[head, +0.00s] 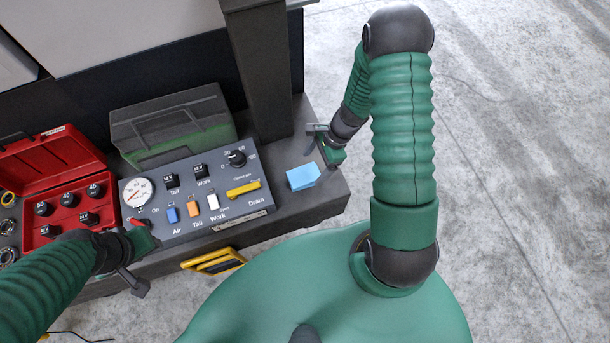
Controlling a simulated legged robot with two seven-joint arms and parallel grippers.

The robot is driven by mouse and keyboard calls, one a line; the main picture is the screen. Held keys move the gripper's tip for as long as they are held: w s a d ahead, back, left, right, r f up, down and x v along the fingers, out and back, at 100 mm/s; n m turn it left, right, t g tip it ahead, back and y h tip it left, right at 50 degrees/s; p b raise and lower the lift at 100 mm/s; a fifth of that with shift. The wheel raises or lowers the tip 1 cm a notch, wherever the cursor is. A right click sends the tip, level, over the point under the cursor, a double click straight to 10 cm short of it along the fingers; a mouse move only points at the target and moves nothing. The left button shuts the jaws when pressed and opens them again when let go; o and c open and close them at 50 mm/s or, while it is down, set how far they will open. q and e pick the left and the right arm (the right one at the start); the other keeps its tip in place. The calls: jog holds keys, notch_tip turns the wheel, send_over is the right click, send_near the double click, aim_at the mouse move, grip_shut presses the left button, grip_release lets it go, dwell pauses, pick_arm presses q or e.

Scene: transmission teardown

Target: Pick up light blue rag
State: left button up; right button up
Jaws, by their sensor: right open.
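The light blue rag (302,176) lies as a small folded block on the dark bench top (307,203), right of the control panel. My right gripper (318,147) is open and empty, just above and to the right of the rag in the head view. Its fingers are apart from the rag. My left gripper (142,268) is at the lower left, near the front edge of the bench by the panel's left corner. Its fingers are small and partly hidden by its own wrist, so their opening is unclear.
The control panel (190,228) with switches and a gauge stands left of the rag. A red socket case (50,166) and a green case (175,127) are further left. A dark post (265,75) rises behind the rag. A yellow-framed item (214,261) sits at the bench front.

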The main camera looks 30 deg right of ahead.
aim_at(306, 175)
jog(key=x, duration=0.3)
jog(key=shift+s+f, duration=0.1)
jog(key=shift+f, duration=0.1)
jog(key=a, duration=0.2)
jog(key=shift+w+a+f, duration=0.15)
jog(key=shift+w+a, duration=0.1)
jog(key=shift+a, duration=0.1)
jog(key=shift+s+d+b, duration=0.1)
jog(key=shift+d+b, duration=0.25)
jog(key=shift+d+f, duration=0.45)
jog(key=shift+d, duration=0.05)
jog(key=shift+a+r, duration=0.2)
jog(key=shift+a, duration=0.4)
jog(key=shift+c, duration=2.2)
jog(key=shift+d+f, duration=0.1)
jog(key=shift+d, duration=0.25)
jog(key=c, duration=0.7)
jog(key=shift+c, duration=1.3)
pick_arm(q)
jog(key=shift+s+a+f, duration=0.15)
jog(key=shift+a+f, duration=0.1)
jog(key=shift+f, duration=0.3)
pick_arm(e)
jog(key=shift+a, duration=0.1)
jog(key=shift+c, duration=0.2)
